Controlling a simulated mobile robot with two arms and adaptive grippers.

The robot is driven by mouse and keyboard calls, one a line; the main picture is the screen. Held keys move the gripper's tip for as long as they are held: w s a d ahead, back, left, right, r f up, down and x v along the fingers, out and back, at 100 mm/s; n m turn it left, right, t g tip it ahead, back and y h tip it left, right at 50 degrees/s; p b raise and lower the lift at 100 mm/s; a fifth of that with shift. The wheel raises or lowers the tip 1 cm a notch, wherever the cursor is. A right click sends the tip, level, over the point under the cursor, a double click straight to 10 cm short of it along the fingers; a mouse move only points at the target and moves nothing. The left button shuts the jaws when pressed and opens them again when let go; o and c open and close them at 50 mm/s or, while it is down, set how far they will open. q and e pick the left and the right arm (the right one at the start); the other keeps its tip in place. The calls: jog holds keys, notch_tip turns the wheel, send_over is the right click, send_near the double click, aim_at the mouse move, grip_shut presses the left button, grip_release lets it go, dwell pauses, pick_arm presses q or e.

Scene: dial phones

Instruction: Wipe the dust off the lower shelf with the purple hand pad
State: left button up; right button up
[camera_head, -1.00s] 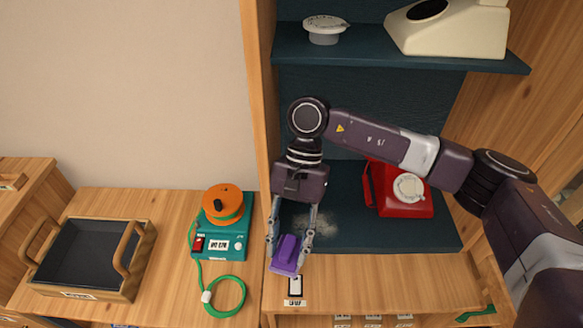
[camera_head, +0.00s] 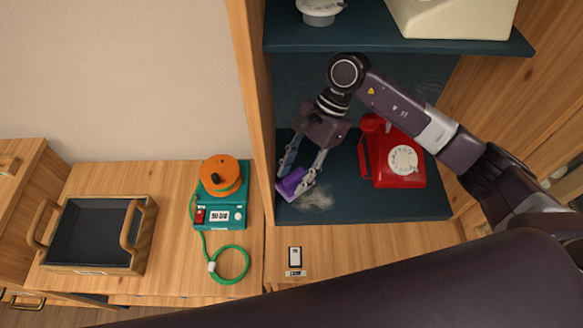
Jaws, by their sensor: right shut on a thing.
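My right gripper (camera_head: 300,176) is shut on the purple hand pad (camera_head: 290,184). The pad is at the left front part of the dark teal lower shelf (camera_head: 400,207); I cannot tell if it touches the surface. A pale grey patch of dust (camera_head: 317,200) lies on the shelf just right of the pad. My left gripper is not in view.
A red dial phone (camera_head: 393,155) stands on the lower shelf, right of my gripper. The upper shelf (camera_head: 350,40) holds a cream phone (camera_head: 455,15) and a pale dial part (camera_head: 320,10). Left are a teal device with an orange reel (camera_head: 220,190) and a black-lined wooden tray (camera_head: 137,225).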

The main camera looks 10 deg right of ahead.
jog(key=shift+a+f, duration=0.3)
jog(key=shift+f, duration=0.05)
jog(key=shift+a+f+b, duration=0.15)
jog(key=shift+f+b, duration=0.6)
jog(key=shift+f, duration=1.55)
jog(key=shift+c, duration=0.5)
jog(key=shift+f, duration=0.1)
